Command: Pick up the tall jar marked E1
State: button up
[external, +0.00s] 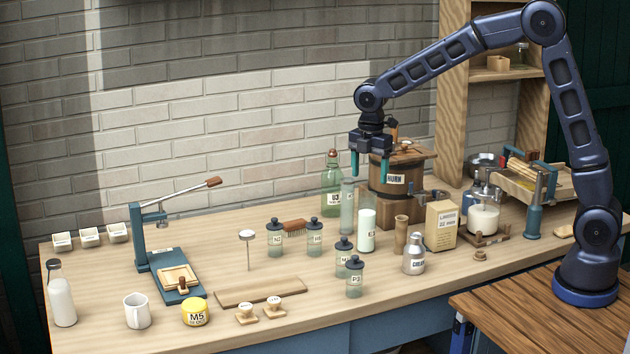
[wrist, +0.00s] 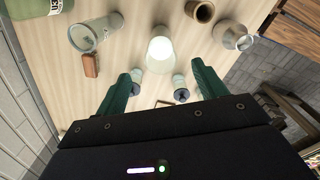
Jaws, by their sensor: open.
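A tall, pale green-grey glass jar (external: 347,212) stands on the bench just right of a green bottle. In the wrist view, a tall clear jar (wrist: 92,38) lies up and to the left with a small label; I cannot read its mark. My gripper (external: 369,176) is open and empty, pointing down above the bench, its left finger close to the tall jar's top in the picture. In the wrist view, my gripper (wrist: 166,70) has its fingers spread, with a white-filled glass (wrist: 160,52) showing beyond them and the tall jar outside, left of them.
The green bottle (external: 331,190) and churn (external: 403,174) stand close by. The white-filled glass (external: 367,232), a wooden cup (external: 401,236), a metal can (external: 413,255) and several dark-lidded jars, including P3 (external: 355,280), stand in front. A brush (external: 296,226) lies left.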

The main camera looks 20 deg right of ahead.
aim_at(367, 208)
jog(key=shift+s+a+f, duration=0.1)
jog(key=shift+a+f, duration=0.05)
jog(key=shift+f, duration=2.6)
jog(key=shift+a+f, duration=0.1)
jog(key=shift+f, duration=2.65)
jog(key=shift+c, duration=0.4)
grip_shut()
